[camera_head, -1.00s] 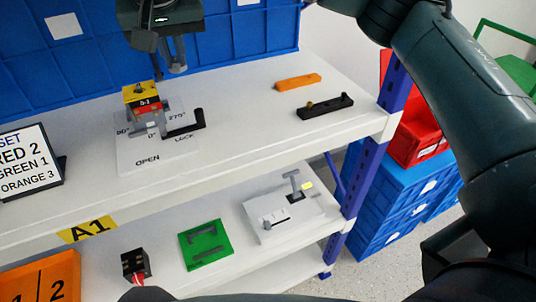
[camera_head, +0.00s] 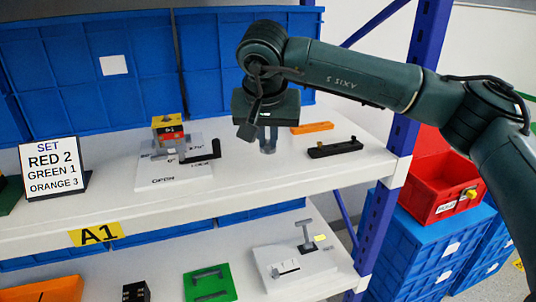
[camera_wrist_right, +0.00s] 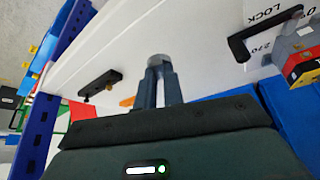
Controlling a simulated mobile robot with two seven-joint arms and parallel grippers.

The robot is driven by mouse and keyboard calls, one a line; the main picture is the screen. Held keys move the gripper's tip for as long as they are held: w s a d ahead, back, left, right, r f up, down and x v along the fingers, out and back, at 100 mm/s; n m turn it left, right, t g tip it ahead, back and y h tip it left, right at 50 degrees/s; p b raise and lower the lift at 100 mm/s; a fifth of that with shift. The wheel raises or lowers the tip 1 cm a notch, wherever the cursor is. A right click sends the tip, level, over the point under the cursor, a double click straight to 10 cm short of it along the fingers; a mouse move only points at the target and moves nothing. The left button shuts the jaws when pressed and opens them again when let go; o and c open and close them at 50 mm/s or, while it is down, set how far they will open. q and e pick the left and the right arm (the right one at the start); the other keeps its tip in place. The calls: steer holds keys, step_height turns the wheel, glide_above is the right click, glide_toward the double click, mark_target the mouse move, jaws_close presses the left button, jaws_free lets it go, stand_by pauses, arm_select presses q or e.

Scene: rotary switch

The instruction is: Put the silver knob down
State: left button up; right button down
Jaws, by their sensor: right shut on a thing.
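My right gripper (camera_head: 268,146) hangs fingers-down over the white upper shelf (camera_head: 270,178), right of the switch plate and left of the black bar. In the right wrist view my right gripper (camera_wrist_right: 160,72) is shut on the silver knob (camera_wrist_right: 158,59), a small round grey piece at the fingertips. In the head view the knob is too small to make out clearly. I cannot tell whether it touches the shelf. My left gripper is not in view.
The switch plate (camera_head: 166,183) carries a yellow and red block (camera_head: 168,127) and a black lever (camera_head: 204,152). A black bar (camera_head: 333,149) and an orange bar (camera_head: 312,128) lie to the right. Blue crates (camera_head: 100,90) stand behind. A sign (camera_head: 54,170) stands left.

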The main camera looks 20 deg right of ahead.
mark_target(267, 146)
steer(key=shift+f, duration=1.85)
steer(key=shift+f, duration=0.1)
steer(key=shift+f, duration=0.15)
steer(key=c, duration=1.5)
jaws_free()
steer(key=shift+r, duration=0.4)
steer(key=v, duration=1.2)
steer(key=shift+f, duration=0.1)
steer(key=shift+a+f, duration=0.1)
